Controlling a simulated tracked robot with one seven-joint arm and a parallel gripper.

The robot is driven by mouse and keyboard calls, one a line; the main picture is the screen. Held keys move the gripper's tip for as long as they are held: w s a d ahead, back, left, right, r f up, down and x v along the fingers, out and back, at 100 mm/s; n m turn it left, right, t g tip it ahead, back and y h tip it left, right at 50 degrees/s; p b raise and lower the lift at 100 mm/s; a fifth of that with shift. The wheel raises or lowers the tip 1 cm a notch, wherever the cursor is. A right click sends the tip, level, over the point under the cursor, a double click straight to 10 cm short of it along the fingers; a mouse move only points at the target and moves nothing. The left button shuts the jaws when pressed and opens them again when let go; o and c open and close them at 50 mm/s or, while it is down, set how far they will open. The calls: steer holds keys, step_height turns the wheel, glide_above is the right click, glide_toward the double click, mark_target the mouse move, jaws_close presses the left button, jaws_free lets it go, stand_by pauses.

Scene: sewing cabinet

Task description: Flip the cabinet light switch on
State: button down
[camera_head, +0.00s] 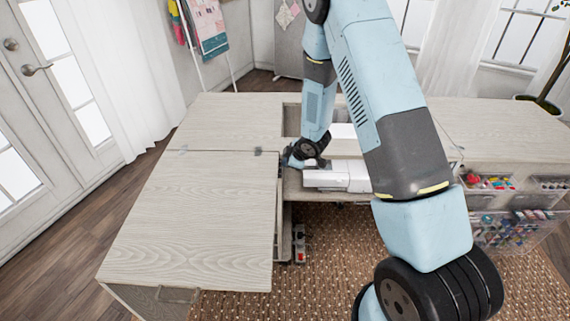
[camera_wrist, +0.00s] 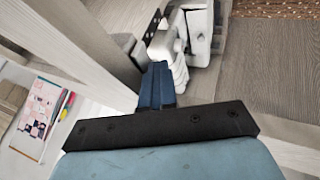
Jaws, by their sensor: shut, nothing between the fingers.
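The pale wood sewing cabinet (camera_head: 190,220) has its left leaf spread out, with a recess in the middle. My gripper (camera_head: 291,160) is at the left edge of this recess, beside the white sewing machine (camera_head: 345,175), and is mostly hidden by my wrist. In the wrist view my gripper (camera_wrist: 157,82) has its dark blue fingers together and empty. The fingertips are close to white and grey parts (camera_wrist: 168,48) at the cabinet's inner edge; I cannot tell whether they touch. I cannot clearly make out the light switch in either view.
A power strip (camera_head: 299,244) with a red spot is low under the cabinet, by the left leaf. Clear drawers (camera_head: 510,230) with colourful supplies are at the right. The left leaf's top is bare. A patterned rug (camera_head: 335,260) covers the floor in front.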

steer(key=shift+w+d, duration=0.1)
steer(key=shift+d, duration=0.05)
steer(key=shift+d, duration=0.8)
steer(key=shift+s, duration=0.2)
steer(key=s+d+r, duration=0.3)
steer(key=s+r, duration=0.5)
steer(key=shift+s+d, duration=0.2)
steer(key=shift+s, duration=0.15)
